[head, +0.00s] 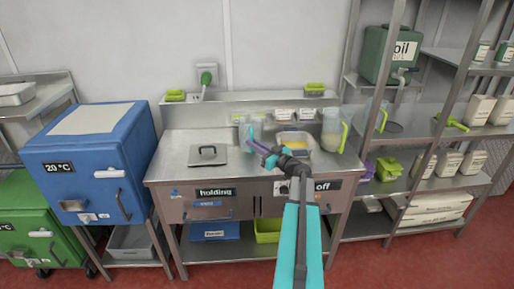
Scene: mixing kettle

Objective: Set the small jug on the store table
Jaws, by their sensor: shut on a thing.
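My gripper (259,147) is above the middle of the steel bench top and shut on a small, pale see-through vessel (254,124), which looks like the small jug. My wrist partly hides it, and I cannot tell whether it touches the bench. A larger see-through jug (332,130) with a lime handle stands farther right on the bench. No label marks a store table; a steel table (38,98) stands at the far left.
The steel bench (172,160) carries a flat lid (207,155) and a tub with yellow contents (297,140). Steel shelves (440,130) with an oil canister (387,55) stand right. Red floor is clear in front.

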